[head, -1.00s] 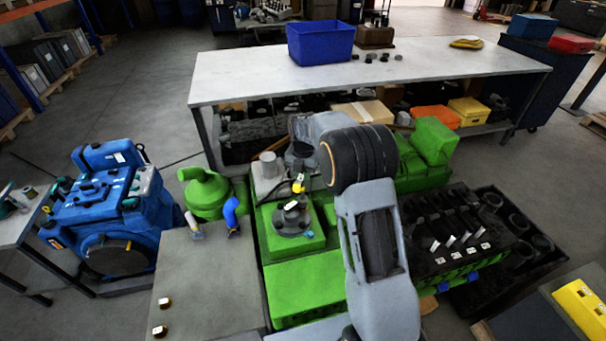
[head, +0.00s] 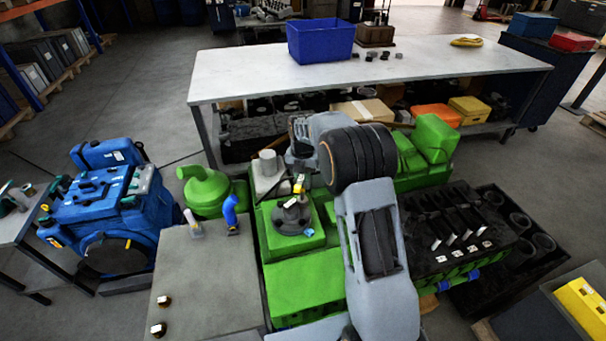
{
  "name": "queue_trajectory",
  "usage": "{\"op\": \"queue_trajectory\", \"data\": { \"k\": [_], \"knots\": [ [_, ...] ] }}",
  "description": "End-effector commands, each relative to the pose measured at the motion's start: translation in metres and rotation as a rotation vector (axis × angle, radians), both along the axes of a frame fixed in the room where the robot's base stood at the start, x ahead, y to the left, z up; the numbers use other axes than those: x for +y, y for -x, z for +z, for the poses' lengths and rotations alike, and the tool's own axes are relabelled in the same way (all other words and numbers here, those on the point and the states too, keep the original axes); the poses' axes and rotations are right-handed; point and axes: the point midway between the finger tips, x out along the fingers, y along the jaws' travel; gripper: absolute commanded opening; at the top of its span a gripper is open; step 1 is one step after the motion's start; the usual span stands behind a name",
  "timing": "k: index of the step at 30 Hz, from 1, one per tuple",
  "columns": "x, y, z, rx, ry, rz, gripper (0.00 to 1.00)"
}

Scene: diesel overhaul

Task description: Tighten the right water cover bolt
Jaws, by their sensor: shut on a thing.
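A dark round cover (head: 292,218) sits on top of the green engine block (head: 300,290), left of my arm. I take it for the water cover. My gripper (head: 298,188) is above this cover, pointing down, with a small yellow part at its jaws. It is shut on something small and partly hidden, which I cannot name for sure. The right bolt cannot be told apart at this size, and contact with the cover is unclear.
A grey table (head: 205,280) at front left bears two brass-coloured pieces (head: 164,301), a blue pipe (head: 231,212) and a pinkish piece (head: 193,223). A green domed housing (head: 205,193) stands behind it. A black cylinder bank (head: 455,235) lies right of my arm.

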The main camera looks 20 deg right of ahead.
Motion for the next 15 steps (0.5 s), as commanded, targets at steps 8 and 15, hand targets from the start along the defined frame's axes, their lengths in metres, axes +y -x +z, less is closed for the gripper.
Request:
{"op": "queue_trajectory", "data": {
  "k": [8,15],
  "knots": [
    [0.0001,0.0002,0.0006,0.0,-0.001,-0.331,0.0],
    [0.0004,0.0005,0.0002,0.0,-0.001,-0.749,0.0]
  ]
}}
